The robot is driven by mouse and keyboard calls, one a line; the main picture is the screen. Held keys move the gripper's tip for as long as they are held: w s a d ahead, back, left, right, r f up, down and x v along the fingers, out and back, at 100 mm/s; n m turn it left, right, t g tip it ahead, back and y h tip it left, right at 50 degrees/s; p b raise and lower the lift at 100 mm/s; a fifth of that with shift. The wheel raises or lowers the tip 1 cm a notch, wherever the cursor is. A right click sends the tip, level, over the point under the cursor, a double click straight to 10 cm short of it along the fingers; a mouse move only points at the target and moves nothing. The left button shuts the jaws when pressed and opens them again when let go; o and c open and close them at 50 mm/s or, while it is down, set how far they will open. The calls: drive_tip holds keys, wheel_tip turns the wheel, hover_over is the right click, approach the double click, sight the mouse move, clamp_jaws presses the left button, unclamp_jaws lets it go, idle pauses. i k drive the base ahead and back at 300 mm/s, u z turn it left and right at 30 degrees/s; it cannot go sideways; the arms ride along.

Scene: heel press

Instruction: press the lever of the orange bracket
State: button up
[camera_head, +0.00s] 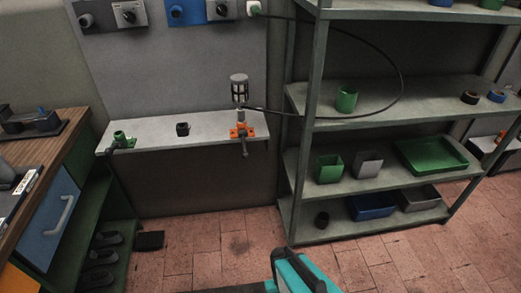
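The orange bracket (241,131) sits at the right end of a light grey wall ledge (213,125), near its front edge. A dark lever-like part (245,147) hangs down from the bracket over the ledge's front; its exact shape is too small to tell. A grey caged cylinder (239,88) stands upright above the bracket. A teal and dark part of my arm shows at the bottom edge, well below and in front of the ledge and apart from the bracket. I cannot make out any gripper fingers.
A green bracket-like piece (121,140) and a dark cup (182,129) are on the same ledge. A black cable (402,85) loops from the wall to the bracket's area, across the metal shelving (299,150) on the right. A wooden bench (50,155) stands left. Tiled floor lies open between.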

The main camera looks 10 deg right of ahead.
sight(245, 155)
drive_tip(key=z, duration=0.05)
drive_tip(key=k, duration=0.5)
drive_tip(key=u, duration=0.3)
drive_tip(key=i, duration=0.95)
drive_tip(key=u, duration=0.7)
